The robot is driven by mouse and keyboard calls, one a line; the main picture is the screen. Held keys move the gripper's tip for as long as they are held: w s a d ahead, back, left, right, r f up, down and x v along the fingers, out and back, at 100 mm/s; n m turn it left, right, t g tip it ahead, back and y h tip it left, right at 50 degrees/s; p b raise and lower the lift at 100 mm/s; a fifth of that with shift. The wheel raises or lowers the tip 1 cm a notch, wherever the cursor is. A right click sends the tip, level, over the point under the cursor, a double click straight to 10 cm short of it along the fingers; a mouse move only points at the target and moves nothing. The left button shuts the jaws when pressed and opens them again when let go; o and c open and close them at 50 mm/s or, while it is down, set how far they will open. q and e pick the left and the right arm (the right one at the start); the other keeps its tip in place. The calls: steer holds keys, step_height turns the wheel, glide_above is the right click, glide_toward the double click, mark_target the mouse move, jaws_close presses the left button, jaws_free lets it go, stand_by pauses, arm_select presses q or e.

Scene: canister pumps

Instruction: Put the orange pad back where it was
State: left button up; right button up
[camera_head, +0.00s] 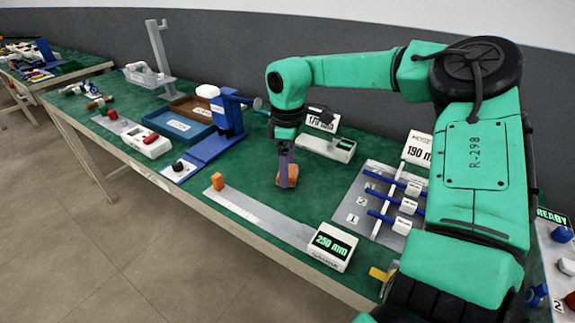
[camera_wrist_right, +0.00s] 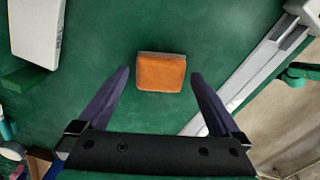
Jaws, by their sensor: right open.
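The orange pad (camera_wrist_right: 161,74) is a small block with a grey edge. It rests on the green mat, and in the wrist view it shows between and slightly beyond my right gripper's fingertips, clear of both. In the head view the pad (camera_head: 293,174) is partly hidden behind the purple fingers. My right gripper (camera_head: 286,182) points down over it, open and empty; its fingers (camera_wrist_right: 160,73) spread wide of the pad. My left gripper is not in view.
A white display device (camera_head: 327,147) stands behind the pad, a blue stand (camera_head: 221,130) to the left, and a grey rack (camera_head: 370,203) to the right.

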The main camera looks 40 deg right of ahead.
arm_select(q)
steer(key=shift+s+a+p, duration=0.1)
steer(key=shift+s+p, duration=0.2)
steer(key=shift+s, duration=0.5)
arm_select(e)
step_height(320, 180, up, 12)
steer(key=shift+f, duration=0.1)
